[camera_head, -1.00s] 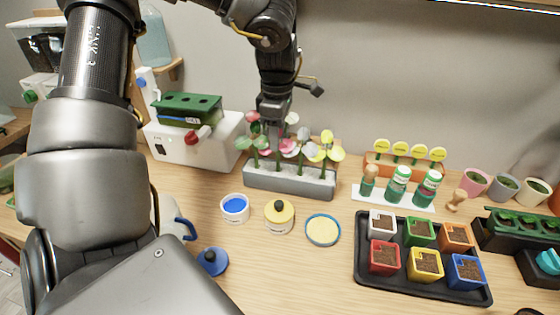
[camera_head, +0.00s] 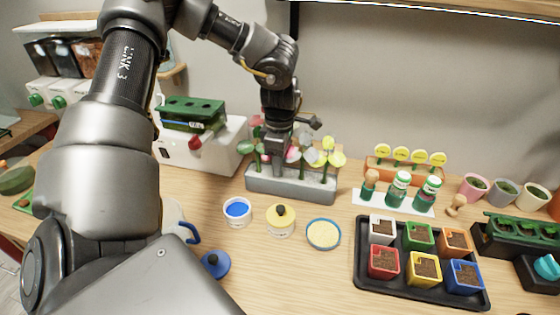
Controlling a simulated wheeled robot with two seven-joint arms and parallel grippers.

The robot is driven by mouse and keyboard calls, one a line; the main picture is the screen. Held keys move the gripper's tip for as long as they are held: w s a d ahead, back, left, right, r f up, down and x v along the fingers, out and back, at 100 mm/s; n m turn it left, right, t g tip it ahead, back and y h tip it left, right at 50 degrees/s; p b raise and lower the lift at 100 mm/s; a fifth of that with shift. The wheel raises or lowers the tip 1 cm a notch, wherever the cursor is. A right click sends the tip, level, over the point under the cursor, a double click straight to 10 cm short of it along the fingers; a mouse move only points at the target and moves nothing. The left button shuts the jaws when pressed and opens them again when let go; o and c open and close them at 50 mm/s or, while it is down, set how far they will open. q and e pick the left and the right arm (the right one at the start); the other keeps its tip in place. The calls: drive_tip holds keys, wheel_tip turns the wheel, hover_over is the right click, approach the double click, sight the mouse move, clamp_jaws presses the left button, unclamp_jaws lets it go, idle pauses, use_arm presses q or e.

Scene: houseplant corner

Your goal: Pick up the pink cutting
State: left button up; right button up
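My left gripper (camera_head: 277,160) points down among the cuttings in a grey planter (camera_head: 290,188) at the back middle. Its fingertips are low, near the planter's rim. The pink cutting (camera_head: 293,155) shows pink leaves close against the right side of the gripper. Whether the fingers touch its stem, and whether they are open or shut, I cannot tell. Red-and-green cuttings stand to the left of the gripper, and a pale one and a yellow one (camera_head: 329,158) stand to the right. My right gripper is not in view.
A black tray (camera_head: 371,278) holds several coloured pots at the right. A blue-filled tub (camera_head: 237,211), a yellow-lidded jar (camera_head: 281,219) and a round yellow dish (camera_head: 323,234) stand before the planter. A white box (camera_head: 188,152) stands left of it.

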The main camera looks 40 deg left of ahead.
use_arm(q)
clamp_jaws()
